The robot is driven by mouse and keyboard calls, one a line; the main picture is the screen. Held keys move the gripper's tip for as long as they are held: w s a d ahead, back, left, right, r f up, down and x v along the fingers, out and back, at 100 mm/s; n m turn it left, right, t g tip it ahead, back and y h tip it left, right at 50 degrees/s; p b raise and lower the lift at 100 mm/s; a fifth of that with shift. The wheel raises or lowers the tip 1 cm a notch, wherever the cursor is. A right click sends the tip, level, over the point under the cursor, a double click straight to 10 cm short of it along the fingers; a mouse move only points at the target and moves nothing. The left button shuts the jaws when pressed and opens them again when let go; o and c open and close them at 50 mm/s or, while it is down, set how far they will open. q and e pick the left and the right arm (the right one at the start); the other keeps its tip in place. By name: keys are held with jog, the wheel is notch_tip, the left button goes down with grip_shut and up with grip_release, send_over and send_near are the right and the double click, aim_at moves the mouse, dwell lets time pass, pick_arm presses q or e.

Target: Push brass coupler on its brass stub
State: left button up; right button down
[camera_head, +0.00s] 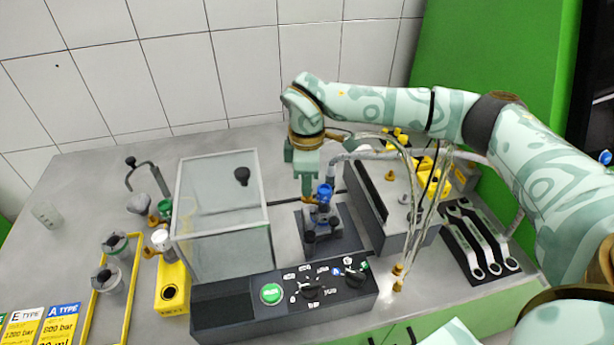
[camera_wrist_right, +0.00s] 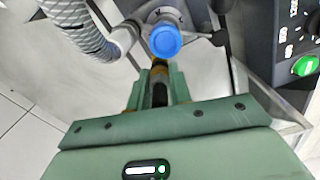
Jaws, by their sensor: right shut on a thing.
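My right gripper (camera_head: 308,191) reaches down from above, beside the blue-capped pump fitting (camera_head: 324,193) at the bench's middle. It is shut on the brass coupler (camera_head: 310,199), which shows as a small brass piece at the fingertips. In the right wrist view my green fingers (camera_wrist_right: 158,84) hold a dark piece with a brass end close to the blue cap (camera_wrist_right: 165,40). The brass stub is not clearly visible, and I cannot tell whether the coupler touches it. My left gripper is not in view.
A clear box (camera_head: 222,215) stands left of the pump. A control panel (camera_head: 300,291) lies in front. A grey unit (camera_head: 405,222) with hanging hoses and brass ends (camera_head: 397,278) is at right, beside a wrench tray (camera_head: 478,240). Yellow holders (camera_head: 172,285) are at left.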

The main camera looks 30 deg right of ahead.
jog(key=shift+f, duration=0.6)
dwell(1.1)
jog(key=c, duration=1.2)
grip_release()
jog(key=shift+r, duration=0.1)
notch_tip(320, 180, up, 7)
jog(key=p, duration=0.6)
